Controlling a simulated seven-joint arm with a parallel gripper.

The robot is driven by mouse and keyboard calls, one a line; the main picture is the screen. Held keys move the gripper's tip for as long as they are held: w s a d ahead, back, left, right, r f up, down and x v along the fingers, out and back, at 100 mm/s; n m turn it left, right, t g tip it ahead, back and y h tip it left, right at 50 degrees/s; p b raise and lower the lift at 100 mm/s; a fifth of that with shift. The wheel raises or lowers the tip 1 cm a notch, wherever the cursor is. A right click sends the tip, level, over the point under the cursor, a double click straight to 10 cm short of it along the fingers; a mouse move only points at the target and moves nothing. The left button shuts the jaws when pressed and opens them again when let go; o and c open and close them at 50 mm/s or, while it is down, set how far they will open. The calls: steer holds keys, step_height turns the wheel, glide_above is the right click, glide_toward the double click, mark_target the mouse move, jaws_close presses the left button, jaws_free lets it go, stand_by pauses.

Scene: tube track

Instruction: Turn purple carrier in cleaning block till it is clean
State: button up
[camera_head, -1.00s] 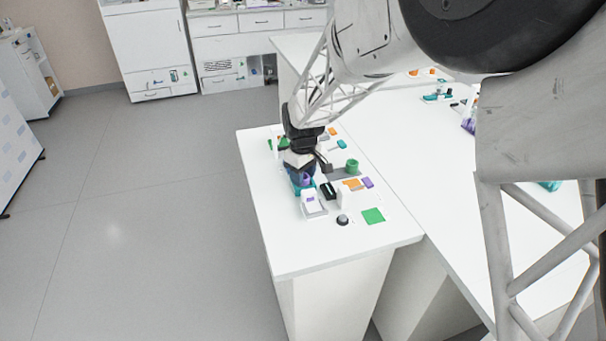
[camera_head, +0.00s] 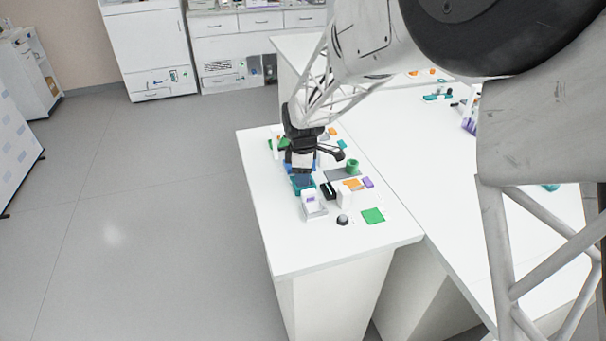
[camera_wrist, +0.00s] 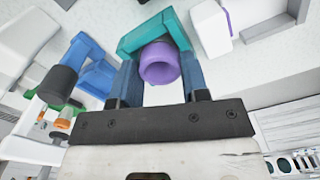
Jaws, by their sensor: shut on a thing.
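The purple carrier (camera_wrist: 160,65) is a short hollow cylinder between the blue fingers of my gripper (camera_wrist: 160,82) in the wrist view. My gripper is shut on it. The teal U-shaped block (camera_wrist: 152,34), which I take for the cleaning block, stands around the far side of the carrier. Whether the carrier touches its walls I cannot tell. In the head view my gripper (camera_head: 302,172) is over the teal block (camera_head: 303,186) on the small white table, and it hides the carrier there. No clean or dirty mark on the carrier can be made out.
A blue block (camera_wrist: 88,68) and a dark cylinder (camera_wrist: 60,88) stand close to the left finger in the wrist view. In the head view a green cup (camera_head: 352,165), a white stand (camera_head: 312,204), a dark knob (camera_head: 343,219) and a green square (camera_head: 373,215) lie nearby.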

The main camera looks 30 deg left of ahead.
steer(key=n, duration=0.5)
stand_by(0.7)
steer(key=m, duration=1.2)
steer(key=shift+m, duration=0.4)
steer(key=shift+r, duration=2.25)
